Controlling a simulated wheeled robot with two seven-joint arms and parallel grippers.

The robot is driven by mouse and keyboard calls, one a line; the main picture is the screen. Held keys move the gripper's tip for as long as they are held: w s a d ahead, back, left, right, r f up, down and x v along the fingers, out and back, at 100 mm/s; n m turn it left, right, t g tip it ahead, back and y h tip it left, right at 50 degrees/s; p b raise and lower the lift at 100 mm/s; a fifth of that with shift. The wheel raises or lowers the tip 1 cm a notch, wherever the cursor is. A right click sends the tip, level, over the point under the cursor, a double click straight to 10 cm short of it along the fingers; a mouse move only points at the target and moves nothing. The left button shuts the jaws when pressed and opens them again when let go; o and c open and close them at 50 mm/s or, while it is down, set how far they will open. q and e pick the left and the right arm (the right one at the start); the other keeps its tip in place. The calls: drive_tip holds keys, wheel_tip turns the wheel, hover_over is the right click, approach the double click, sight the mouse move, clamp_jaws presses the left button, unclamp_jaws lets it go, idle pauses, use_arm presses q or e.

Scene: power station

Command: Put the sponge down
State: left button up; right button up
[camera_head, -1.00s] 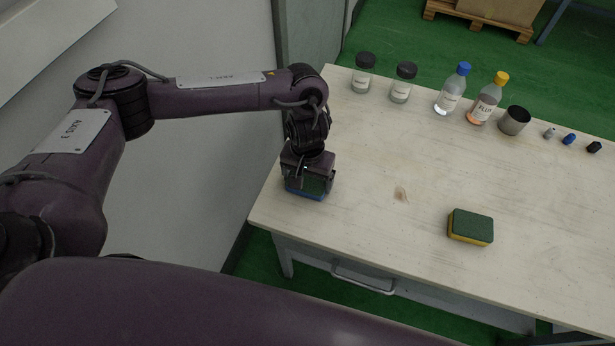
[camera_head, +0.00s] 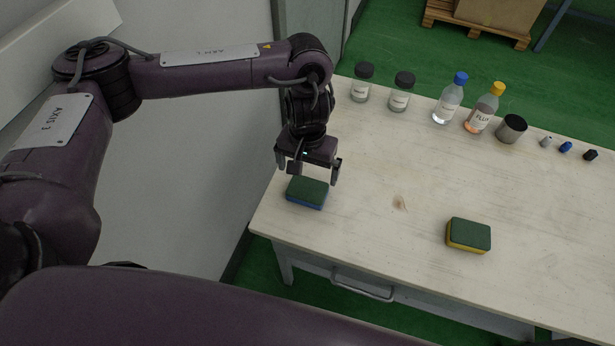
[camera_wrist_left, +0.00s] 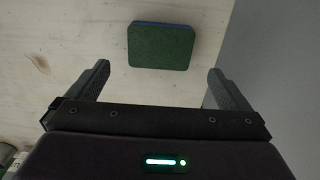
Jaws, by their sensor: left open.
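A sponge with a green top and blue underside (camera_head: 307,192) lies flat on the wooden table (camera_head: 370,215), near its left edge. It also shows in the left wrist view (camera_wrist_left: 160,46), beyond the fingertips and between their lines. My left gripper (camera_head: 308,172) is open and empty just above the sponge, apart from it; its two fingers show in the left wrist view (camera_wrist_left: 158,80). A second sponge, green on top and yellow below (camera_head: 468,235), lies near the table's front edge. My right gripper is not in view.
The table's middle is clear. A wall (camera_head: 200,150) stands left.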

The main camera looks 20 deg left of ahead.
use_arm(q)
drive_tip(key=shift+r, duration=1.9)
